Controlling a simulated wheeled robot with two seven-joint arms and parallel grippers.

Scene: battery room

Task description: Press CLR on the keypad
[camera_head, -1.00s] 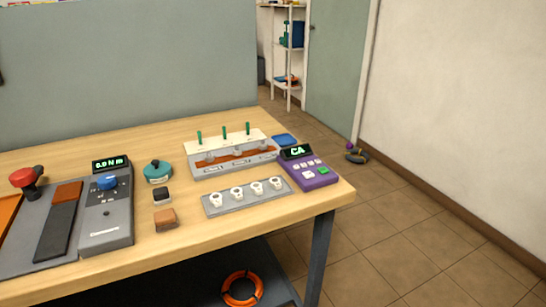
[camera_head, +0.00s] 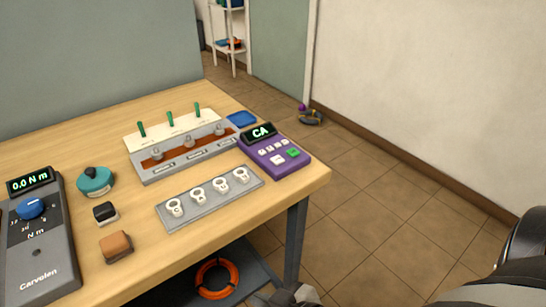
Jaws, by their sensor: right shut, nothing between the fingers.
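The purple keypad (camera_head: 275,153) sits at the right end of the wooden table. Its dark display (camera_head: 260,133) reads "CA" in green. Several small pale keys, a larger white key (camera_head: 277,160) and a green key (camera_head: 293,153) are on its face. The key labels are too small to read, so I cannot tell which is CLR. My right gripper (camera_head: 284,297) shows partly at the bottom edge, below the tabletop and apart from the keypad. It is shut and empty. My left gripper is out of view.
A grey strip with several white rings (camera_head: 208,198) lies left of the keypad. A rack with green-handled levers (camera_head: 185,152) stands behind it, and a blue pad (camera_head: 241,118) lies nearby. The table's right edge is close to the keypad. Floor to the right is open.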

